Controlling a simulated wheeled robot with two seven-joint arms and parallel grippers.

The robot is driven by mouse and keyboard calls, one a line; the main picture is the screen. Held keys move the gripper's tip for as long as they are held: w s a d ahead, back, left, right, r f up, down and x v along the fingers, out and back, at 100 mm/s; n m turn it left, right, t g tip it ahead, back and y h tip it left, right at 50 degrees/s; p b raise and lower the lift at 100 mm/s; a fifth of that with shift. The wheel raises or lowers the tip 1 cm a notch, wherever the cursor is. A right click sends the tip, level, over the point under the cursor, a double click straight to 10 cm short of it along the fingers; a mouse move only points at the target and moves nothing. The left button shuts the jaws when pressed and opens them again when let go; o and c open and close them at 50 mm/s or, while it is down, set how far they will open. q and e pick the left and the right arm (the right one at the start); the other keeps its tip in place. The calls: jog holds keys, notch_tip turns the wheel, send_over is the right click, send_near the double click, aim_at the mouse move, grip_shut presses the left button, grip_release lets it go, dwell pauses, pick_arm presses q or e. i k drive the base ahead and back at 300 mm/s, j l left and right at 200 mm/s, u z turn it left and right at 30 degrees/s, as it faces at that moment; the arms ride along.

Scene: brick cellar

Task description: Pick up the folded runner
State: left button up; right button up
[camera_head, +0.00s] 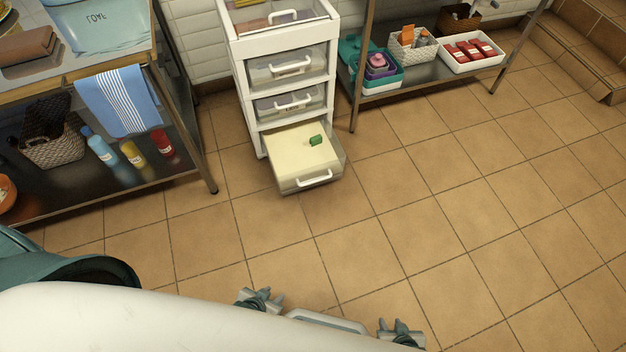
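A brown folded cloth-like stack (28,46) lies on the tabletop at the far upper left; it may be the folded runner, but I cannot tell for sure. A blue cloth with white stripes (119,100) hangs over that table's front edge. My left gripper (271,296) is low in the picture, above the floor, with its fingers apart and nothing between them.
A white drawer unit (242,88) stands at the back with its lowest drawer (310,184) pulled out; a small green item (316,140) lies inside. A low metal shelf (430,73) holds baskets and a white tray (446,62). Steps rise at upper right. The tiled floor is clear.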

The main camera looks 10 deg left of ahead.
aim_at(38, 42)
jog(key=u, duration=1.95)
jog(key=i+j+z, duration=0.1)
jog(key=z, duration=0.3)
jog(key=i+j+z, duration=0.1)
jog(key=z, duration=0.35)
jog(key=j+z, duration=0.4)
jog(key=i+j+z, duration=0.1)
jog(key=j+z, duration=0.25)
jog(key=j, duration=0.65)
jog(key=j+z, duration=0.35)
jog(key=j, duration=1.45)
jog(key=k+j, duration=0.1)
jog(key=j, duration=0.65)
